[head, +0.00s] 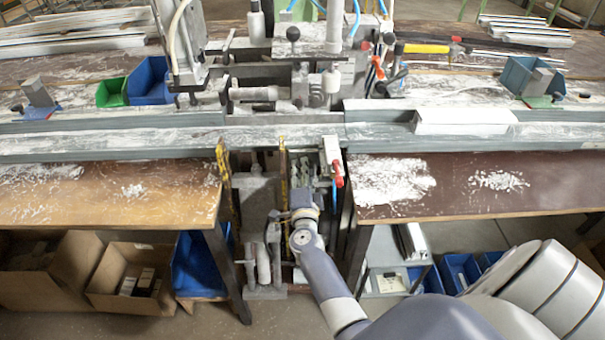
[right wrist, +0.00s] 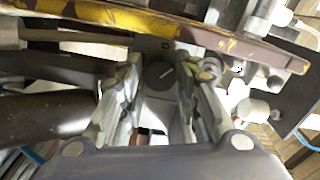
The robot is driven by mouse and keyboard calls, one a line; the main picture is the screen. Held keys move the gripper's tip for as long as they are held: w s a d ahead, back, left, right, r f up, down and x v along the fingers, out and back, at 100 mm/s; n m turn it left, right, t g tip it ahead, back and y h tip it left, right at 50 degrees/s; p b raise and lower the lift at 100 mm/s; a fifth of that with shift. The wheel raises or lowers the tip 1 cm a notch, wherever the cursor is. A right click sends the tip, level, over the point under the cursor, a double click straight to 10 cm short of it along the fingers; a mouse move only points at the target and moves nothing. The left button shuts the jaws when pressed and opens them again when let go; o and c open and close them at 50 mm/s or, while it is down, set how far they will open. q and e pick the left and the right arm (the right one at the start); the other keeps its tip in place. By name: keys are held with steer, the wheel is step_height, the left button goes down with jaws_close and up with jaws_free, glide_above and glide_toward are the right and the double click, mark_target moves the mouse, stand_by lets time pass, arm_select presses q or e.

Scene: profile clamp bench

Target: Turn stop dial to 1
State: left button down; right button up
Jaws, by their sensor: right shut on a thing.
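In the head view my right gripper (head: 304,188) reaches into the gap in the bench, below the clamp. The dial is hidden there behind my gripper and wrist. My left gripper is in neither view.
A yellow worn bar (right wrist: 170,27) crosses just beyond the dial. A red-handled lever (head: 337,173) sits right of my gripper. Brown bench tops (head: 110,195) flank the gap. A white profile (head: 463,121) lies on the rail at right.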

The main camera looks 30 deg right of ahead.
steer(key=shift+f+m+b, duration=0.1)
steer(key=shift+m+b, duration=0.3)
steer(key=shift+m, duration=1.5)
steer(key=o, duration=0.8)
